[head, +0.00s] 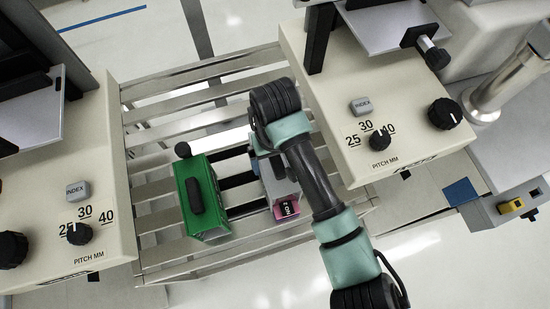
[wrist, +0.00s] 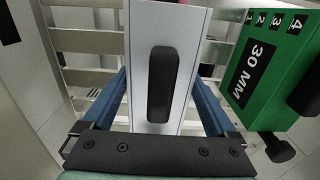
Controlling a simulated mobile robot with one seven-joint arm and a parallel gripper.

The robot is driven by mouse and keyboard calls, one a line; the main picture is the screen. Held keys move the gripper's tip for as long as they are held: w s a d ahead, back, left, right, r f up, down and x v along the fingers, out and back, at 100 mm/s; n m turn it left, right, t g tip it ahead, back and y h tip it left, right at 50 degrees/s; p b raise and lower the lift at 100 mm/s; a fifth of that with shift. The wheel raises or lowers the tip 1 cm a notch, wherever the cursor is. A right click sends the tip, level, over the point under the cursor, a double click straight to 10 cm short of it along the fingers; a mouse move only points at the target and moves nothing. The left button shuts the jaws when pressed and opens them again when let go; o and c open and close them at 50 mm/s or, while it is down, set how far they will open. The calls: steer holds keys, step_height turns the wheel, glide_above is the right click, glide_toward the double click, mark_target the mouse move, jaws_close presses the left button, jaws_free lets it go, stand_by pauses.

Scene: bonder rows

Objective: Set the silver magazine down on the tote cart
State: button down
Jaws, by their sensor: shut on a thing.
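The silver magazine (head: 281,185), a pale box with a black handle and a pink end label, is in my gripper (head: 262,166), mostly hidden by my arm in the head view. In the wrist view the silver magazine (wrist: 143,60) lies between the two blue fingers of my gripper (wrist: 163,100), which is shut on it. It is over the slatted metal rack (head: 165,213), just right of a green magazine; I cannot tell whether it touches the slats. I cannot identify a tote cart apart from this rack.
The green magazine (head: 203,197) with a black handle stands close beside the silver one. Cream machines with knobs flank the rack on the left (head: 100,150) and right (head: 340,110). A grey unit with a yellow switch (head: 511,206) is far right. Bare slats show behind.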

steer(key=shift+f, duration=0.1)
jaws_free()
steer(key=shift+f, duration=0.1)
step_height(320, 180, up, 12)
steer(key=shift+r, duration=0.2)
stand_by(0.4)
steer(key=shift+a, duration=0.1)
